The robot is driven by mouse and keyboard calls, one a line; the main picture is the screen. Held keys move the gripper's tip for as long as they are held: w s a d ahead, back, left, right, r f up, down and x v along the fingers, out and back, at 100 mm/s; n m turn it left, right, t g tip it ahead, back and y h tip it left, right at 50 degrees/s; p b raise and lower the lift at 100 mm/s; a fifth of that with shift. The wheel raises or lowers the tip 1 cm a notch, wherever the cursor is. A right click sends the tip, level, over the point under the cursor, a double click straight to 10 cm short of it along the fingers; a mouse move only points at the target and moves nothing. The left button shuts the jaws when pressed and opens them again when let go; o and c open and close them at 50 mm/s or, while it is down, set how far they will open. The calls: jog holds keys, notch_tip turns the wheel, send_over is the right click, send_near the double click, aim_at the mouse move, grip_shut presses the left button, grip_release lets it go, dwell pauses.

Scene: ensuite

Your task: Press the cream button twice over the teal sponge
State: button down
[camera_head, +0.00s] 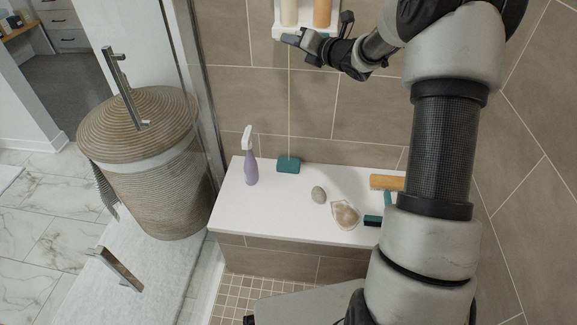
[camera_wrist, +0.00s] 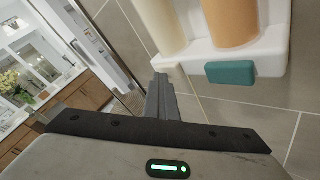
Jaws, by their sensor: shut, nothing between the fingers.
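A white wall dispenser (camera_head: 306,33) holds a cream container (camera_head: 289,12) and an orange container (camera_head: 322,12). In the wrist view, a teal button (camera_wrist: 230,72) sits below the orange container (camera_wrist: 229,22). The teal sponge (camera_head: 288,165) lies on the white bench below the cream container. A thin pale line runs down to it, liquid or grout.
The white bench (camera_head: 270,215) also bears a purple spray bottle (camera_head: 251,168), a grey stone (camera_head: 319,195), a shell (camera_head: 345,214), an orange block (camera_head: 386,182) and a dark teal block (camera_head: 373,221). A lidded woven basket (camera_head: 165,195) stands left, beyond the glass.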

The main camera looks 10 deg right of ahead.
jog(key=shift+w+d+r, duration=0.1)
jog(key=shift+w, duration=0.05)
jog(key=shift+s+b, duration=0.2)
jog(key=shift+b, duration=0.4)
jog(key=shift+s, duration=0.1)
jog(key=s+a+b, duration=0.2)
jog(key=s+b, duration=0.3)
jog(key=shift+s, duration=0.35)
dwell(0.8)
